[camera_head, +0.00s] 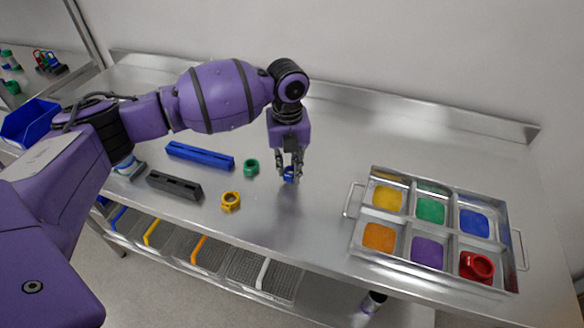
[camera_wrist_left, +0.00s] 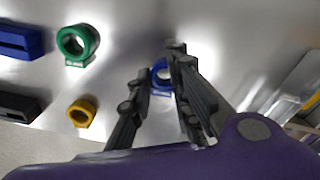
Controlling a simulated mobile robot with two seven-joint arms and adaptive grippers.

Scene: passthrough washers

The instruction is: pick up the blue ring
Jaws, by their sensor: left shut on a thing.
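The blue ring (camera_head: 289,174) is between the fingertips of my left gripper (camera_head: 291,170), over the middle of the steel table. My left gripper points down and is shut on the blue ring. In the left wrist view the blue ring (camera_wrist_left: 161,74) shows between the two dark fingers (camera_wrist_left: 160,75), which hide part of it. I cannot tell whether the ring touches the table. My right gripper is not in view.
A green ring (camera_head: 251,167) and a yellow ring (camera_head: 230,201) stand left of the gripper, near a blue bar (camera_head: 200,155) and a black bar (camera_head: 174,185). A metal tray (camera_head: 352,243) with coloured compartments is at right; a red ring (camera_head: 477,266) sits in its front-right compartment.

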